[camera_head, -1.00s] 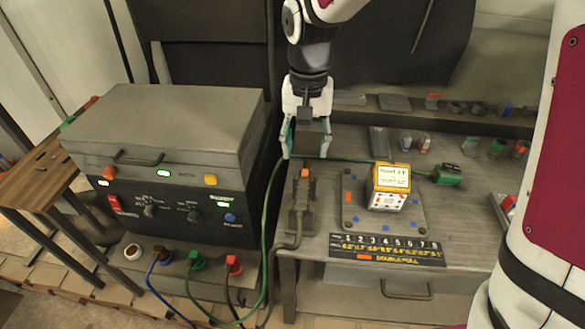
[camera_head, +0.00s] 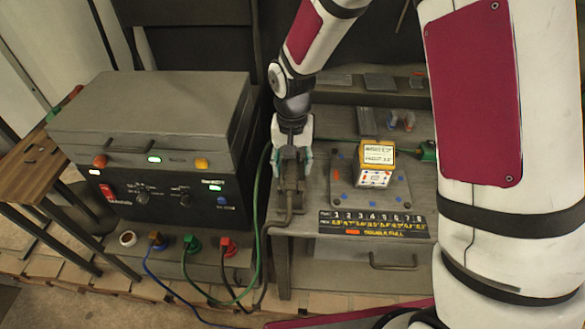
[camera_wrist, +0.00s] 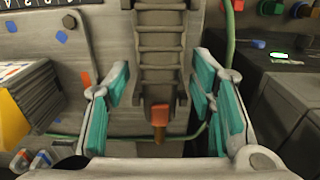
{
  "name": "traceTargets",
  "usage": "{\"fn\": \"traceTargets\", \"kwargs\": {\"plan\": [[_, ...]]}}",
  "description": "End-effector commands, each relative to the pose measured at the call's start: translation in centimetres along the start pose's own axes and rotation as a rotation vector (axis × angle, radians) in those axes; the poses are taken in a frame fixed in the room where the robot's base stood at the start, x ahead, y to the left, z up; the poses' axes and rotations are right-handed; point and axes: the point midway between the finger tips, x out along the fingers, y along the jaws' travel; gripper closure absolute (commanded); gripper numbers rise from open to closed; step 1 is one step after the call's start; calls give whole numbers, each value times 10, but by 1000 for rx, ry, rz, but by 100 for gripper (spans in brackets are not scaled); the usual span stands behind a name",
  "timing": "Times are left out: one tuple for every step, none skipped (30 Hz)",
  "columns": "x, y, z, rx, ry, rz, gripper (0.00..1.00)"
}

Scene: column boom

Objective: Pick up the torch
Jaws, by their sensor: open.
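The torch (camera_wrist: 160,52) is a grey ribbed handle with an orange button and a brownish tip. In the wrist view it runs down the middle, between the two teal-padded fingers of my gripper (camera_wrist: 162,100). The fingers are spread, with a gap on each side of the torch, and hold nothing. In the head view my gripper (camera_head: 292,163) is over the far end of the torch (camera_head: 291,199), and hides its button and tip. Only the near part of the torch shows there, on the left side of the workbench. Whether the fingers reach down to its sides I cannot tell.
A yellow-topped box (camera_head: 377,154) stands on a plate right of the torch. A numbered strip (camera_head: 372,223) lies at the bench front. A grey power unit (camera_head: 150,185) with cables stands to the left. A green cable (camera_head: 262,200) passes close to the torch.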

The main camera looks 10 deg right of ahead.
Motion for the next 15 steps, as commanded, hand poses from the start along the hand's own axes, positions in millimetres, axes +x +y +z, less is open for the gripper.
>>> {"fn": "traceTargets", "kwargs": {"plan": [[2, 0, 0, 0, 0, 0, 50], [3, 0, 0, -1, 1, 0, 50], [4, 0, 0, -1, 1, 0, 50], [4, 0, 0, -1, 1, 0, 50], [4, 0, 0, 0, 1, 0, 50], [4, 0, 0, 0, 1, 0, 50], [4, 0, 0, 0, 1, 0, 50], [4, 0, 0, 0, 1, 0, 50], [4, 0, 0, 0, 1, 0, 57], [4, 0, 0, 0, 1, 0, 64], [4, 0, 0, 0, 1, 0, 70], [4, 0, 0, 0, 1, 0, 79], [4, 0, 0, 0, 1, 0, 86], [4, 0, 0, 0, 1, 0, 93], [4, 0, 0, 0, 1, 0, 100]]}}
